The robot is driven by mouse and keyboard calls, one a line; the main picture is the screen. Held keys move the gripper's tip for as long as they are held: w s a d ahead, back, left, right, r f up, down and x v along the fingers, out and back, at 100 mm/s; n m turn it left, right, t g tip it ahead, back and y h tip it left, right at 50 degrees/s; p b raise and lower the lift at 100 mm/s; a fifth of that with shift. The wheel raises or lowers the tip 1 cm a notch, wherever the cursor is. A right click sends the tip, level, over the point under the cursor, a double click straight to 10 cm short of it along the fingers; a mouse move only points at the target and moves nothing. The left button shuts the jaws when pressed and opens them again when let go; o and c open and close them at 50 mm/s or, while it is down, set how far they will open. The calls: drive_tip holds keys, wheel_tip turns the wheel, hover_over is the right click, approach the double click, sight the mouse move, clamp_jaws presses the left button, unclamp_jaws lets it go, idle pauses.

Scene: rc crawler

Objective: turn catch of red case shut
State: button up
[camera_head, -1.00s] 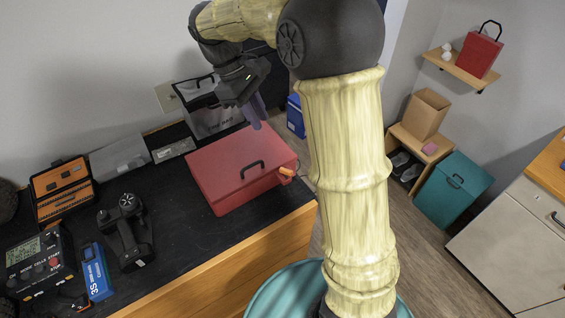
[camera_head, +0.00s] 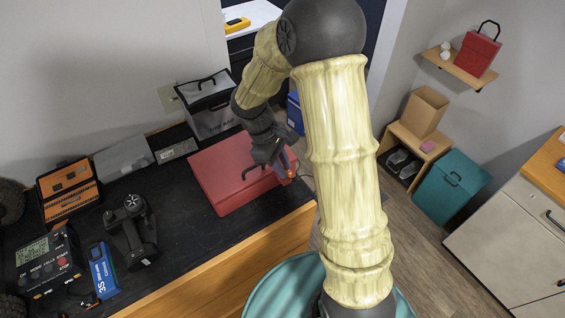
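The red case (camera_head: 218,180) lies closed on the black top of the workbench, near its right end. Its dark handle shows partly on the lid, with my arm's end in front of it. The orange catch (camera_head: 291,172) is at the case's right front edge, mostly hidden behind my gripper. My gripper (camera_head: 287,168) points down at that edge, its fingers at or very close to the catch. Whether the fingers touch the catch, and how far apart they are, I cannot tell.
A clear-fronted box (camera_head: 212,118) stands behind the case. A radio controller (camera_head: 131,229), a blue battery box (camera_head: 103,270), a charger (camera_head: 48,263) and an orange tool case (camera_head: 68,190) sit to the left. The bench's wooden front edge (camera_head: 235,270) is near.

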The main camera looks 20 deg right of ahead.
drive_tip(key=shift+d+f, duration=0.1)
drive_tip(key=shift+f, duration=0.1)
drive_tip(key=shift+c, duration=0.4)
clamp_jaws()
